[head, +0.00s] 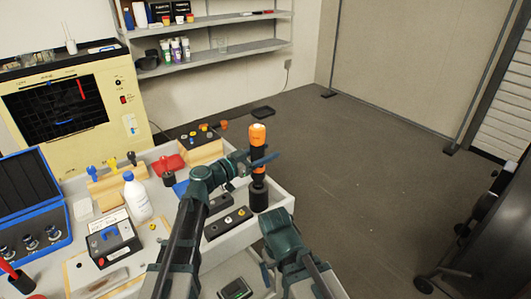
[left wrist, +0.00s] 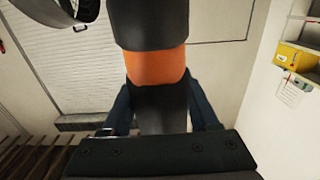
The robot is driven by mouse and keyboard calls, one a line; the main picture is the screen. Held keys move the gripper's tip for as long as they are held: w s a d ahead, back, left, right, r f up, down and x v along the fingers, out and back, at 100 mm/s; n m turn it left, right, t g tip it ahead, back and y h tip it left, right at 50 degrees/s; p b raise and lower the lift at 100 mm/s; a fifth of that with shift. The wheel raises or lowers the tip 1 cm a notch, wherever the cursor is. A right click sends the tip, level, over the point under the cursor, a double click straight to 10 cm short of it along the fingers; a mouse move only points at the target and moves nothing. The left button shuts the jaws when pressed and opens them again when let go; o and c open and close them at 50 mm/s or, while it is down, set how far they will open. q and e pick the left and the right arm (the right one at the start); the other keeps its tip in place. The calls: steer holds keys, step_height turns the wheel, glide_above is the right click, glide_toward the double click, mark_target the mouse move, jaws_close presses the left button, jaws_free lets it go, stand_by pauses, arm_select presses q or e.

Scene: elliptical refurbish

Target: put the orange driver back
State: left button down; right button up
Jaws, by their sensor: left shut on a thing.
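The orange driver (head: 258,134), orange with dark bands, stands upright near the right corner of the grey bench. My left gripper (head: 256,161) is shut on it. In the left wrist view, the orange driver (left wrist: 156,68) shows as an orange band between black sections, with the fingers on either side. A black cup-like holder (head: 259,197) stands directly below the driver. I cannot tell whether the driver's lower end is inside it or just above. My right arm's end (head: 284,235) is low at the bench's front edge; its fingers are not clear.
A black strip with knobs (head: 228,222) lies left of the holder. A white bottle (head: 137,197), a wooden rack (head: 112,187) and a blue case (head: 32,205) stand farther left. Open floor is on the right.

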arm_select(q)
steer(key=shift+f, duration=0.1)
steer(key=shift+f+b, duration=1.4)
steer(key=shift+b, duration=0.15)
steer(key=shift+f, duration=0.1)
steer(key=shift+f+b, duration=0.45)
steer(key=shift+b, duration=0.05)
steer(key=shift+c, duration=0.3)
jaws_free()
steer(key=v, duration=1.4)
